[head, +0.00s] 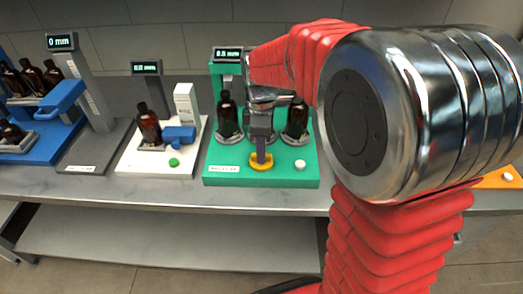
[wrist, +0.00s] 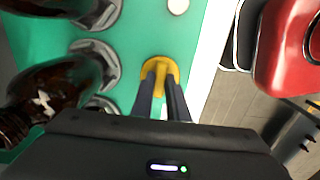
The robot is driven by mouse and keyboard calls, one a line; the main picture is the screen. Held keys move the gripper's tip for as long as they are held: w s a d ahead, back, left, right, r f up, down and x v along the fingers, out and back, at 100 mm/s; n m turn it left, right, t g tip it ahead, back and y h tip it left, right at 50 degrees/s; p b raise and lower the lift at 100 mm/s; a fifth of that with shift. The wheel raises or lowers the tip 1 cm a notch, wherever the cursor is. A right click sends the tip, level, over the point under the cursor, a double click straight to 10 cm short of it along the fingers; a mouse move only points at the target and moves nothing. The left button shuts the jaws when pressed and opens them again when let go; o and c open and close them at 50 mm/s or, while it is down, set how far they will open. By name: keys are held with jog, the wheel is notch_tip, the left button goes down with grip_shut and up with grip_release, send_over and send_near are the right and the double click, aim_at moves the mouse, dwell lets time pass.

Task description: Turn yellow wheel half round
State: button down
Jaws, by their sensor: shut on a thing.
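The yellow wheel (head: 261,162) sits at the front middle of the green station (head: 225,176), and it also shows in the wrist view (wrist: 158,63). It has a raised yellow bar across it. My gripper (head: 261,154) points down at the wheel from above. In the wrist view its two dark fingers (wrist: 161,88) are shut on the bar, one on each side. The fingers hide part of the wheel. The station's display (head: 228,54) seems to read 8.8 mm, but the digits are small.
Amber bottles (head: 228,114) (head: 296,118) stand on the green station on both sides of my gripper. A white knob (head: 300,165) is right of the wheel. A white station (head: 130,160) with a green knob (head: 174,162) stands to the left. The bench's front edge is close to the wheel.

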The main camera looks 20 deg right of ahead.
jog(key=shift+w+r, duration=0.1)
dwell(0.3)
jog(key=c, duration=1.7)
grip_release()
notch_tip(320, 180, up, 14)
jog(key=shift+f, duration=0.2)
jog(key=m+t, duration=0.1)
jog(key=m, duration=0.7)
send_over(264, 171)
notch_tip(264, 171, down, 4)
jog(key=shift+s+f+m+t, duration=0.2)
jog(key=shift+s+m+t, duration=0.7)
jog(key=shift+s, duration=1.7)
jog(key=shift+s+f+m+t, duration=0.15)
jog(key=shift+s+m+t, duration=0.75)
jog(key=shift+s, duration=1.75)
jog(key=shift+s+f+m+t, duration=0.2)
jog(key=shift+s+m+t, duration=0.3)
jog(key=shift+s+m, duration=1.45)
